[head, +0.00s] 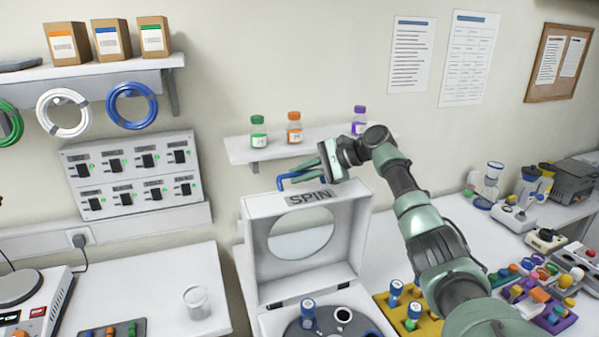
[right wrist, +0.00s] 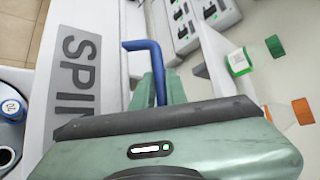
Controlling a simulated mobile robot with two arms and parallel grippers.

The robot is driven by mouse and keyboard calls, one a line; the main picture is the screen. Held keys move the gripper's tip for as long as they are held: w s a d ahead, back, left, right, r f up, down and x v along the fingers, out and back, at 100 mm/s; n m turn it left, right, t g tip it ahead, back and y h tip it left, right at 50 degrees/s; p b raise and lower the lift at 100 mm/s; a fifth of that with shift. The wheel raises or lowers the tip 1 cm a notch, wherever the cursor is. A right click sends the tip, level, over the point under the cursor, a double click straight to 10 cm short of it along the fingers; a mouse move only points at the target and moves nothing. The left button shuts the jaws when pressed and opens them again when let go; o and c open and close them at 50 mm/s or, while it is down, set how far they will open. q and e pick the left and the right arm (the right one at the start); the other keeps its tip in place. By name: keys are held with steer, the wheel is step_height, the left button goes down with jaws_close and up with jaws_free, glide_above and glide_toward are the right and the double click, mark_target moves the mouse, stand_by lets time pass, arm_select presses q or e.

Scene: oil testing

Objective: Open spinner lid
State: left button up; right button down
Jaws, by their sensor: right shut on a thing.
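The white spinner lid (head: 257,232), marked SPIN and with a round window, stands raised at the back of the spinner. Its blue bent handle (head: 284,181) is at the top edge; in the right wrist view the handle (right wrist: 156,62) rises from between my green fingers. My right gripper (head: 312,174) is shut on this handle. The spinner's dark rotor (head: 330,330) is exposed below, with a blue-capped vial (head: 308,312) in it; the picture's lower edge cuts it off. My left gripper is not in view.
A wall shelf (head: 240,152) with several capped bottles is just behind the lid. A yellow rack (head: 385,301) with blue-capped vials stands right of the spinner, beneath my right arm. A clear cup (head: 196,302) stands on the left bench.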

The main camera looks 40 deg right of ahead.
mark_target(324, 185)
steer(key=shift+s+a+f, duration=0.1)
steer(key=shift+s+f, duration=0.05)
steer(key=shift+f, duration=0.05)
steer(key=c, duration=1.8)
jaws_free()
steer(key=shift+c, duration=0.2)
steer(key=shift+o, duration=0.6)
steer(key=shift+s+d+r+b, duration=0.2)
steer(key=shift+d+b, duration=0.1)
steer(key=shift+b, duration=0.15)
steer(key=b+v, duration=0.2)
steer(key=v, duration=0.4)
steer(key=shift+s+d+r+b, duration=0.1)
steer(key=shift+s+b, duration=0.05)
steer(key=shift+b, duration=0.25)
steer(key=shift+s+d+r, duration=0.1)
steer(key=shift+s+r, duration=0.05)
steer(key=shift+r, duration=0.05)
